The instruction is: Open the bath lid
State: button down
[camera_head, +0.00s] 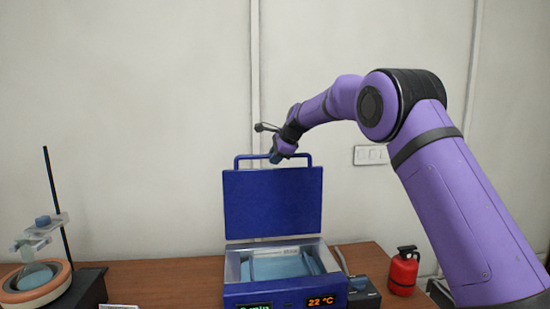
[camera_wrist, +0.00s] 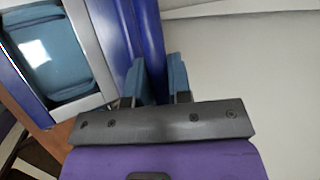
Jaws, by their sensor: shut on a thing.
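The bath (camera_head: 285,284) is a blue box with an open top, a pale blue inside and lit displays on its front. Its blue lid (camera_head: 273,203) stands upright at the back of the bath, with a blue handle (camera_head: 243,156) along its top edge. My gripper (camera_head: 276,157) is at the handle, near its middle, and shut on it. In the wrist view, the two blue fingertips of my gripper (camera_wrist: 160,80) lie beside the lid (camera_wrist: 148,40), and the bath's open inside (camera_wrist: 48,55) shows at the left. The grip on the handle itself is partly hidden.
The bath stands on a brown wooden table (camera_head: 180,277). A red canister (camera_head: 403,270) stands to its right. A stand with a flask in a round heater (camera_head: 38,282) is at the left. A pale wall (camera_head: 150,120) with a switch plate (camera_head: 370,155) is behind.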

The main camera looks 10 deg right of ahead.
jog(key=c, duration=1.1)
grip_release()
jog(key=v, duration=1.1)
jog(key=shift+o, duration=0.2)
jog(key=shift+w, duration=0.1)
